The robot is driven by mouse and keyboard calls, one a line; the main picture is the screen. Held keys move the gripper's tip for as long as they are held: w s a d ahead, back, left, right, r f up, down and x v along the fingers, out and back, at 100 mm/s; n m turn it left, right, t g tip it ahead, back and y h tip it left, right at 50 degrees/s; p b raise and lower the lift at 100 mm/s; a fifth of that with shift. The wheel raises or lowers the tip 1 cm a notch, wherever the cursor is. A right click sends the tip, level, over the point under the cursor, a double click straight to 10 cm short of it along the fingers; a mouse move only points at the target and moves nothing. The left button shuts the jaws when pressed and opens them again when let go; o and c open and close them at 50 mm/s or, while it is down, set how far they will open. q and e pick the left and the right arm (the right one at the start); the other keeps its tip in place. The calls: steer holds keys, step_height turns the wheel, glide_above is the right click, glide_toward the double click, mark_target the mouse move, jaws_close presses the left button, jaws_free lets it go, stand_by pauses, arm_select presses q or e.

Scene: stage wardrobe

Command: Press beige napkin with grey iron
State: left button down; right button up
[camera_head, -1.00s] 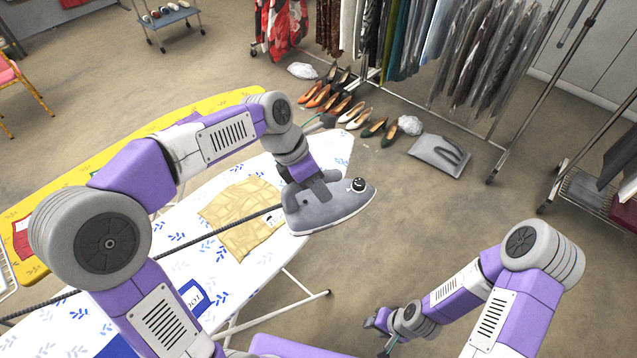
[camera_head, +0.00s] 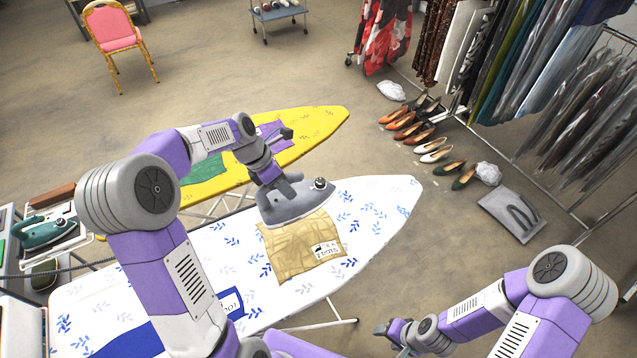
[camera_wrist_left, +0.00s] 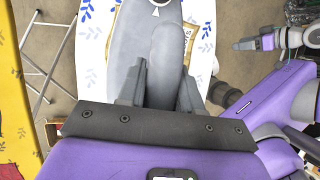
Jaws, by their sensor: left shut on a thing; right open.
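The grey iron (camera_head: 296,200) is held in my left gripper (camera_head: 272,186), which is shut on its handle; the handle also shows between the fingers in the left wrist view (camera_wrist_left: 166,70). The beige napkin (camera_head: 290,254) lies wrinkled on the white ironing board (camera_head: 385,215) with blue leaf prints. A white label with dark print is on its right side. The iron is over the napkin's far edge in the head view; I cannot tell whether it touches. My right gripper (camera_head: 388,330) is open and empty, low beside the board.
A yellow ironing board (camera_head: 320,120) with green and purple cloths stands behind. A teal iron (camera_head: 45,232) rests at the far left. A blue cloth (camera_head: 135,343) lies on the white board's near end. Shoes (camera_head: 435,150) and clothes racks are at the right.

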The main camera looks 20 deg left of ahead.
mark_target(274, 194)
arm_select(q)
steer(key=shift+n, duration=0.4)
steer(key=a, duration=0.1)
steer(key=a+p, duration=0.1)
steer(key=a, duration=0.3)
steer(key=shift+s+f+p, duration=0.3)
steer(key=shift+s+f, duration=0.05)
steer(key=shift+a+f, duration=0.15)
steer(key=shift+a, duration=0.05)
step_height(274, 194, down, 6)
steer(key=b, duration=0.6)
steer(key=shift+f, duration=0.2)
steer(key=shift+f+b, duration=0.1)
steer(key=shift+b, duration=0.25)
